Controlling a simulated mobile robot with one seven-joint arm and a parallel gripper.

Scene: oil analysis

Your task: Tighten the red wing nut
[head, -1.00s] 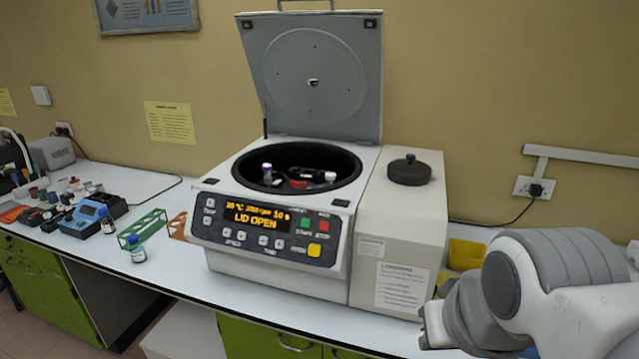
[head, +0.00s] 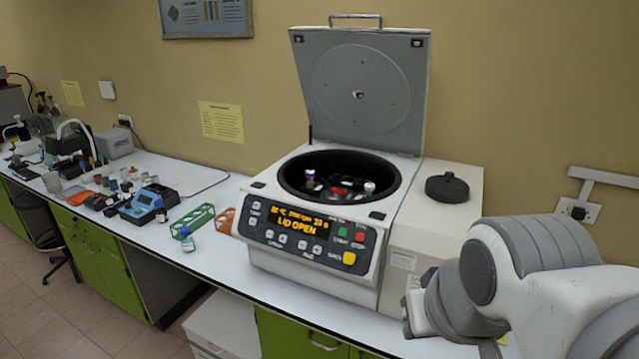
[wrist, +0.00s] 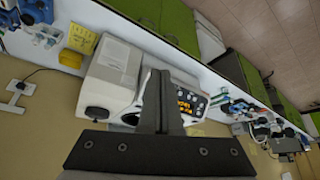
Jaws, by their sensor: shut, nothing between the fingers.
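The red wing nut (head: 339,190) shows as a small red patch in the middle of the open centrifuge bowl in the head view; its exact shape is too small to tell. The centrifuge (head: 308,252) has its lid (head: 365,85) raised, and its display reads LID OPEN. Purple-capped (head: 310,180) and white-capped (head: 369,187) tubes stand around the nut. In the wrist view, my gripper (wrist: 160,75) is shut and empty, in front of the centrifuge (wrist: 150,95) in the picture. The nut cannot be made out there. My arm is at the lower right of the head view.
A black round knob-like piece (head: 447,187) sits on the centrifuge's right side. Left of it stand a green rack (head: 192,220), an orange rack (head: 226,221), a blue-capped bottle (head: 187,240) and a blue device (head: 143,207). A wall socket (head: 578,208) is at right.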

